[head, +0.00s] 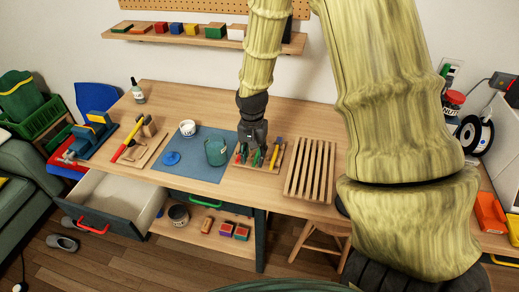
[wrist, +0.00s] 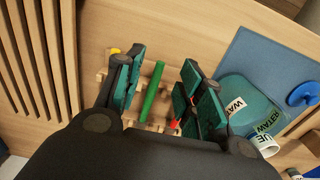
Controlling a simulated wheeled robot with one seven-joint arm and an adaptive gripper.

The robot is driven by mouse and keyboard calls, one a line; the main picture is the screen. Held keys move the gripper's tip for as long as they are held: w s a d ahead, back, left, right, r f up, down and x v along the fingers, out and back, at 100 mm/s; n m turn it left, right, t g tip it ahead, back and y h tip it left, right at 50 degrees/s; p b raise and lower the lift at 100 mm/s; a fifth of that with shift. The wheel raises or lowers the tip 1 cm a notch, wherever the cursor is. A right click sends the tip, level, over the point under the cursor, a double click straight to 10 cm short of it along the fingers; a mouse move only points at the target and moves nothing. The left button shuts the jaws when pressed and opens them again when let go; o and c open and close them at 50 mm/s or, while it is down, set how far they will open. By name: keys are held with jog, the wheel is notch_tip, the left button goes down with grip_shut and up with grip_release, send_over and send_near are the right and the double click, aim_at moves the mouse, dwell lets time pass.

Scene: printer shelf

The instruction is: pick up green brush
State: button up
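A thin green handle, which looks like the green brush (wrist: 152,92), stands in the wrist view between the two teal-padded fingers of my gripper (wrist: 160,82). There is a gap on each side of it. My gripper is open and points down over a small wooden rack (wrist: 143,124). In the head view my gripper (head: 252,152) is over the same rack (head: 262,169) on the bench, and its fingers hide much of the tools. A red piece (wrist: 173,124) shows near the right finger.
A slatted wooden rack (head: 311,167) lies close on the right. An open drawer (head: 113,203) juts out at lower left.

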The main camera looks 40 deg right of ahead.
aim_at(254, 163)
jog(key=shift+w+d+f+p, duration=0.15)
jog(key=shift+f, duration=0.3)
jog(key=shift+w+d+f+p, duration=0.1)
jog(key=shift+w+f+p, duration=0.05)
jog(key=shift+f, duration=0.3)
jog(key=shift+s+f, duration=0.2)
jog(key=shift+f, duration=0.35)
jog(key=shift+w+f, duration=0.15)
jog(key=shift+f, duration=0.3)
jog(key=shift+c, duration=0.4)
grip_shut()
